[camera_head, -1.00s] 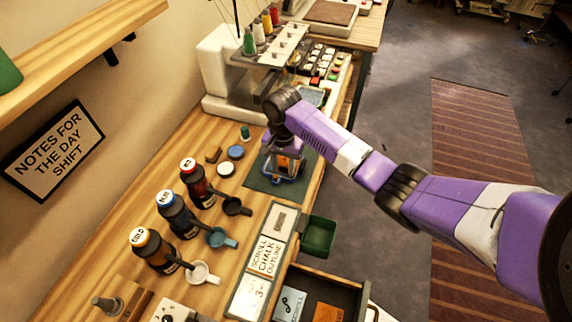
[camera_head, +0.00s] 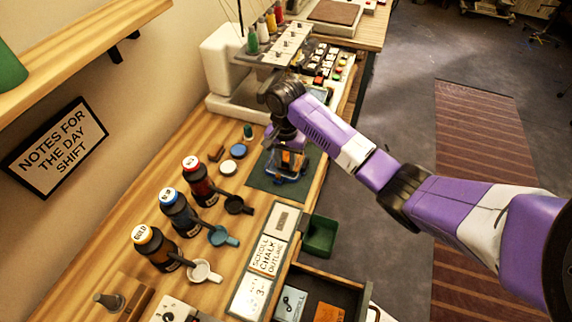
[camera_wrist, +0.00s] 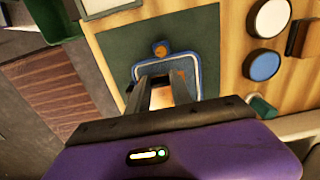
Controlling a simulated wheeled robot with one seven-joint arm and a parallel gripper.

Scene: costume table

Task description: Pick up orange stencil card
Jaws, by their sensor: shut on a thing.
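My gripper (camera_head: 289,152) is over the dark green mat (camera_head: 262,178) on the bench. Its fingers are closed around an orange piece (camera_head: 291,160), which also shows between the fingers in the wrist view (camera_wrist: 162,96). Whether this piece is a stencil card cannot be read, as the fingers hide most of it. A blue-rimmed frame (camera_wrist: 193,60) with a small orange tab (camera_wrist: 160,49) lies below on the mat.
Bottles (camera_head: 200,181) and small cups (camera_head: 238,205) stand left of the mat. Two round lids (camera_head: 238,151) lie near it. A sewing machine (camera_head: 228,75) stands behind. A green bin (camera_head: 320,237) hangs at the front edge, above the open drawer (camera_head: 335,285).

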